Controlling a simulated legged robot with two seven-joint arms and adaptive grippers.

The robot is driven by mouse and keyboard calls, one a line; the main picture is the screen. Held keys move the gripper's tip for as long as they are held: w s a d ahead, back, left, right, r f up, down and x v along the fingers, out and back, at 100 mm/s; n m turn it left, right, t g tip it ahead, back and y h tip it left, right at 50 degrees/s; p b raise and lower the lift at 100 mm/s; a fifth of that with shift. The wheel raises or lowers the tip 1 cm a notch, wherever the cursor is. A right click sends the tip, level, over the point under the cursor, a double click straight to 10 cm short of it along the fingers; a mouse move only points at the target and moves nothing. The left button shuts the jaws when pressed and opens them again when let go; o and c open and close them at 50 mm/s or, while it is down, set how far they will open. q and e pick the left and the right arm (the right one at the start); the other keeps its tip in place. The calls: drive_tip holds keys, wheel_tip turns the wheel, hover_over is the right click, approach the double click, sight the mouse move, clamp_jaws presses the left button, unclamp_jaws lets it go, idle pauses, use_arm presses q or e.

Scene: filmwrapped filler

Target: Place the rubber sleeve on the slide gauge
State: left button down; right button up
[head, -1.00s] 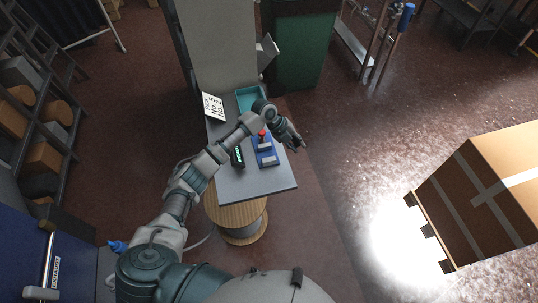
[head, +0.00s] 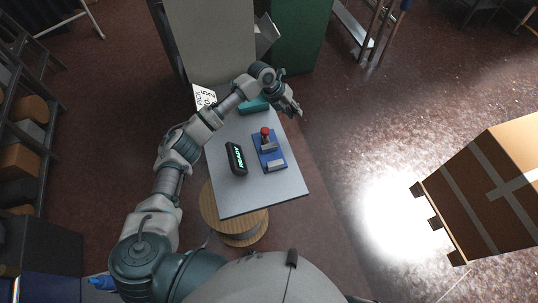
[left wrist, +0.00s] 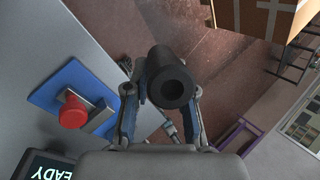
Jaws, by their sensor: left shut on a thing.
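The rubber sleeve (left wrist: 171,72) is a short black tube with a round hole, seen nearly end-on in the left wrist view. My left gripper (left wrist: 168,92) is shut on it, one finger on each side. In the head view my left gripper (head: 296,110) hangs beyond the table's right edge, near its far end; the sleeve is too small to make out there. The slide gauge (head: 270,150) is a blue base with grey blocks and a red knob on the table. It also shows at left in the left wrist view (left wrist: 72,82), apart from the sleeve. My right gripper is out of view.
The grey table (head: 245,195) also holds a black display reading READY (head: 237,158), a teal bin (head: 254,105) partly behind my arm, and a white sign (head: 204,96). A large taped carton (head: 470,205) stands to the right. Open floor lies between.

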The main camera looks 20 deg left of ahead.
use_arm(q)
drive_tip(key=shift+w+a+f+b, duration=0.1)
drive_tip(key=shift+w+f+b, duration=0.2)
drive_tip(key=shift+f, duration=0.2)
drive_tip(key=shift+w+f+b, duration=0.15)
drive_tip(key=shift+f+b, duration=0.1)
drive_tip(key=shift+f, duration=0.25)
drive_tip(key=shift+w, duration=0.1)
drive_tip(key=s+a+n+t+y, duration=0.1)
drive_tip(key=s+n+y, duration=0.2)
drive_tip(key=n, duration=0.4)
drive_tip(key=s+a+n+y, duration=0.1)
drive_tip(key=s+n+y, duration=0.3)
drive_tip(key=n, duration=0.4)
drive_tip(key=s+a+f+n+t+y, duration=0.1)
drive_tip(key=s+n+y, duration=0.2)
drive_tip(key=n, duration=0.4)
drive_tip(key=shift+s+n+t+y, duration=0.3)
drive_tip(key=shift+s, duration=0.3)
drive_tip(key=s+a+n+g+y, duration=0.1)
drive_tip(key=s+a+n+g, duration=0.3)
drive_tip(key=n, duration=0.8)
drive_tip(key=a+g, duration=0.2)
drive_tip(key=shift+s+a+r+y, duration=0.3)
drive_tip(key=shift+s, duration=0.05)
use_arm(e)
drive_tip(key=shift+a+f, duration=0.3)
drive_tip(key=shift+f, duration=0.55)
